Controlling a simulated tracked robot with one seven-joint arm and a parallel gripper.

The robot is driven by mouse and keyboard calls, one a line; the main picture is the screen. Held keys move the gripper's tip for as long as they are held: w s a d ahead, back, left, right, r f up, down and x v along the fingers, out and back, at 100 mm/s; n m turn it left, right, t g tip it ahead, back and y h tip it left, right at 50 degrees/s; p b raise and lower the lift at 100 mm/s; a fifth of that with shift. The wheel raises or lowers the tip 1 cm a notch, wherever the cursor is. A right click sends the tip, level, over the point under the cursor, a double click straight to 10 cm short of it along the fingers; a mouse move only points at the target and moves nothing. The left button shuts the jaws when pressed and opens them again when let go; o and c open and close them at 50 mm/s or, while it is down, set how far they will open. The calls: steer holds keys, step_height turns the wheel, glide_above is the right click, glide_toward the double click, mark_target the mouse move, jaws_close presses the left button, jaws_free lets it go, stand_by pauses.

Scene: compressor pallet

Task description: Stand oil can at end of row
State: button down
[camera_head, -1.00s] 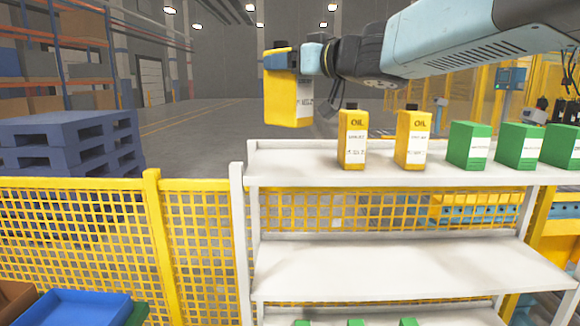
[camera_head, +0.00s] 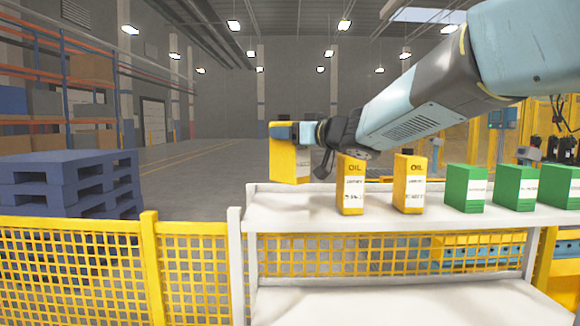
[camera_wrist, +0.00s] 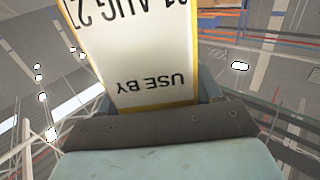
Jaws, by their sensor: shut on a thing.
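My gripper (camera_head: 293,133) is shut on a yellow oil can (camera_head: 289,163) with a white label. In the head view the can hangs upright, left of the row and above the left end of the shelf; I cannot tell whether its base touches the shelf. In the wrist view the held can's label (camera_wrist: 140,50) fills the top middle, reading "USE BY". Two yellow oil cans, the left one (camera_head: 351,184) and the right one (camera_head: 409,184), stand upright on the white top shelf (camera_head: 300,215). The stretch of shelf left of them is bare.
Several green cans (camera_head: 466,188) continue the row to the right. A yellow mesh fence (camera_head: 70,270) runs left of the shelf, with blue pallets (camera_head: 70,180) behind it. A lower white shelf (camera_head: 380,305) is empty where visible.

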steer(key=w+f, duration=0.4)
steer(key=f, duration=0.4)
steer(key=shift+w+d+f, duration=0.15)
steer(key=shift+w+f, duration=0.05)
steer(key=shift+f, duration=0.1)
steer(key=shift+c, duration=2.4)
jaws_free()
steer(key=v, duration=1.2)
steer(key=shift+s, duration=0.1)
